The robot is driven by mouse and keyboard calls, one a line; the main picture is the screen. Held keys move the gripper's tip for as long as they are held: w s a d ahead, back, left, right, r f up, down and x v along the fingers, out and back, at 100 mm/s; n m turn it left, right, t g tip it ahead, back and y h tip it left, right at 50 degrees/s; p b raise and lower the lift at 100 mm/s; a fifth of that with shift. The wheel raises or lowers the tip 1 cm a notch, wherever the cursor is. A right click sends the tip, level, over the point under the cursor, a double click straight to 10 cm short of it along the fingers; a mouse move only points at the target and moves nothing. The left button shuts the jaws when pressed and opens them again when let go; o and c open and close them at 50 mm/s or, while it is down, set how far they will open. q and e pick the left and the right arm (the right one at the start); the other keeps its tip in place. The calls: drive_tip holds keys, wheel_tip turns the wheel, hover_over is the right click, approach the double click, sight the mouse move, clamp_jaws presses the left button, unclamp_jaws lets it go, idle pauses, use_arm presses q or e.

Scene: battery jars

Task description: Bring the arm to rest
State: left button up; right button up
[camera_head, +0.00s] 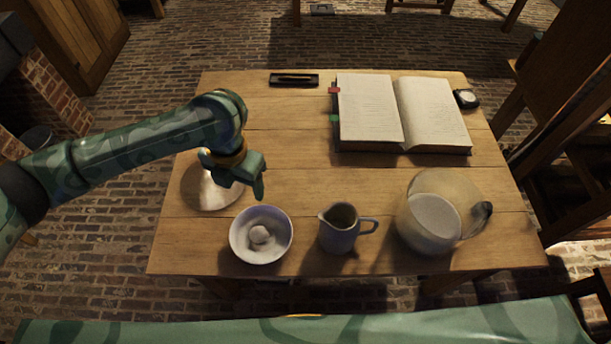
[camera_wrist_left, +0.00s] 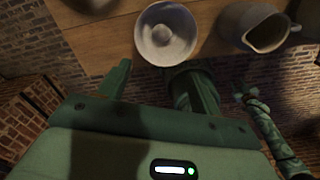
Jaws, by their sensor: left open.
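My left arm comes in from the left in the head view. Its gripper (camera_head: 238,178) is open and empty above the left part of the wooden table (camera_head: 300,190), over a round shiny metal dish (camera_head: 207,192). In the left wrist view the two fingers of the left gripper (camera_wrist_left: 160,86) stand wide apart with nothing between them. A white bowl (camera_head: 260,247) with a pale round lump in it stands just in front of the gripper; it also shows in the left wrist view (camera_wrist_left: 148,50). A patterned green limb of mine, seemingly the right arm, shows small in the left wrist view; its gripper is unclear.
A grey jug (camera_head: 340,238) and a large glass jar (camera_head: 424,235) with pale contents stand right of the bowl. An open book (camera_head: 433,112), a black tray (camera_head: 294,80) and a small round watch (camera_head: 466,98) lie at the back. The table's middle is clear.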

use_arm(q)
drive_tip(key=shift+r, duration=0.5)
